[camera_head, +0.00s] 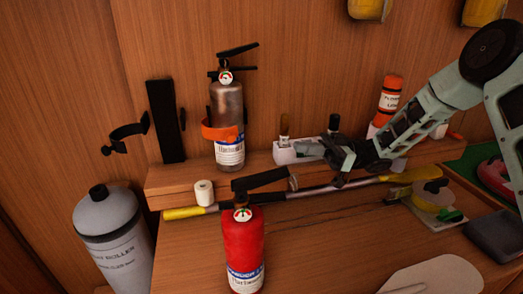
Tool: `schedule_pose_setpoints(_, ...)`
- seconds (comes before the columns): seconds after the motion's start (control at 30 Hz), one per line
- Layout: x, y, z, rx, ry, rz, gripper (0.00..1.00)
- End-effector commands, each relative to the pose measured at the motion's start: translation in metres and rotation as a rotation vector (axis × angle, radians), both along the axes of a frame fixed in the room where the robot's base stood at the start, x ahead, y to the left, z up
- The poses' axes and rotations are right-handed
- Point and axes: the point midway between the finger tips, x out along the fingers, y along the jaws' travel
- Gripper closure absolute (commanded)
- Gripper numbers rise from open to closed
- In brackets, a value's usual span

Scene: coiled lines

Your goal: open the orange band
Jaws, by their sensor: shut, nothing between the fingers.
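The orange band (220,133) goes across the front of a silver-grey extinguisher (228,102) with a black handle, which stands upright on the wooden ledge by the wall. The band sits above the white and blue label and looks closed at the front. Its back is hidden behind the extinguisher, and I cannot make out a latch. My gripper (330,152) is shut and empty. It is to the right of the band and apart from it, in front of a white block with bottles.
A red extinguisher (244,245) stands in front. A yellow-ended rod (300,193) lies along the ledge near a white roll (204,192). A black clamp (126,136) and black plate (166,120) are left, above a grey cylinder (110,235). An orange bottle (389,95) stands right.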

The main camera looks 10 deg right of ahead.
Motion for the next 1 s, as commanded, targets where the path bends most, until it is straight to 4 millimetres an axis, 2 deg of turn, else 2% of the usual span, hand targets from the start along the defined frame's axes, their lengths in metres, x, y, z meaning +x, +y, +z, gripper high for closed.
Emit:
schedule_pose_setpoints(0.17,-0.001,0.019,0.008,0.001,-0.003,0.002,1.0)
schedule_pose_setpoints(0.5,-0.003,0.087,0.025,0.002,0.0,0.003,1.0)
schedule_pose_setpoints(0.7,-0.003,0.118,0.032,0.001,0.001,0.001,1.0)
schedule_pose_setpoints(0.83,-0.003,0.129,0.033,0.0,0.0,0.001,1.0)
schedule_pose_setpoints(1.0,-0.003,0.134,0.033,0.0,-0.001,-0.001,1.0)
